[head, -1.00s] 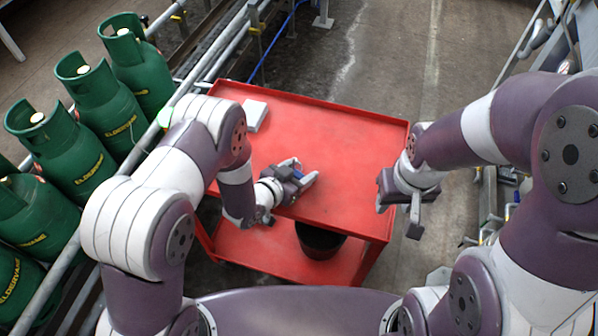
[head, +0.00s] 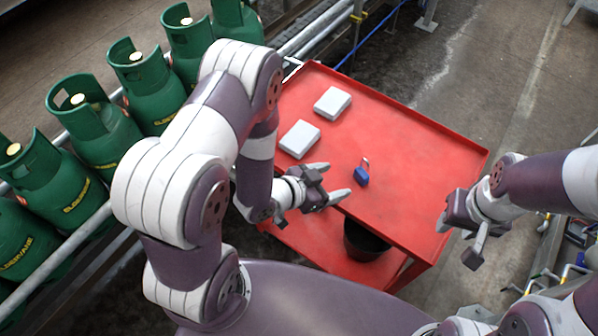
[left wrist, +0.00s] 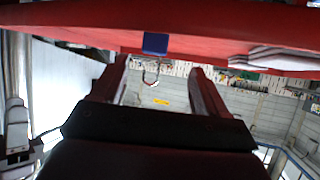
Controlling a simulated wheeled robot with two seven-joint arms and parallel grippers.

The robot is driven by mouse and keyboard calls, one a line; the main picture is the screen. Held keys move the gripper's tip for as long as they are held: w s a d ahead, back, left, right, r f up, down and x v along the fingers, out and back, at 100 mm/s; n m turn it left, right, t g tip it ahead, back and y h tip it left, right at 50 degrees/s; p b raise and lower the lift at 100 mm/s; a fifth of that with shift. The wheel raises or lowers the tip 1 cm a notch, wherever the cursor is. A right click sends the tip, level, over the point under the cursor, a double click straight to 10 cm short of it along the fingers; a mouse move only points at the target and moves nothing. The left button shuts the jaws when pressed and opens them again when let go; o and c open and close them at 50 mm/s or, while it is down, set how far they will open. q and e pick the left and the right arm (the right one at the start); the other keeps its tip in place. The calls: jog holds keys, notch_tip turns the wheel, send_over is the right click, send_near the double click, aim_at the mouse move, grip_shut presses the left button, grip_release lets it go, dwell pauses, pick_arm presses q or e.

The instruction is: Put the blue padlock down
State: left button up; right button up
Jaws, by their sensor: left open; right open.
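The blue padlock (head: 362,177) lies on the red top of the cart (head: 420,150), with its shackle toward the back. In the left wrist view the padlock (left wrist: 155,43) shows ahead of the fingers, against the red top. My left gripper (head: 342,182) is open and empty, just left of the padlock and apart from it. The left wrist view shows its two fingers (left wrist: 158,85) spread with nothing between them. My right gripper (head: 455,242) is open and empty beyond the cart's right edge.
Two white boxes (head: 299,139) and (head: 333,102) lie on the cart's left part. A black bucket (head: 362,245) stands on the lower shelf. Green gas cylinders (head: 100,135) line the left behind a rail. The cart top right of the padlock is clear.

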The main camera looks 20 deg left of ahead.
pick_arm(q)
jog(key=w+a+r+y, duration=0.1)
jog(key=a, duration=0.1)
jog(key=w+a+n+g+y, duration=0.1)
jog(key=a+y, duration=0.1)
jog(key=w+a+r+n+g+y, duration=0.1)
jog(key=a, duration=0.1)
jog(key=shift+a+r+y, duration=0.15)
jog(key=shift+r+y, duration=0.15)
jog(key=shift+y, duration=0.1)
jog(key=s+a+r+n+g+y, duration=0.3)
jog(key=s+a+r+n+g, duration=0.2)
jog(key=s+r, duration=0.3)
jog(key=s+g, duration=0.1)
jog(key=s, duration=0.2)
jog(key=shift+r+n, duration=0.25)
jog(key=shift+n, duration=0.15)
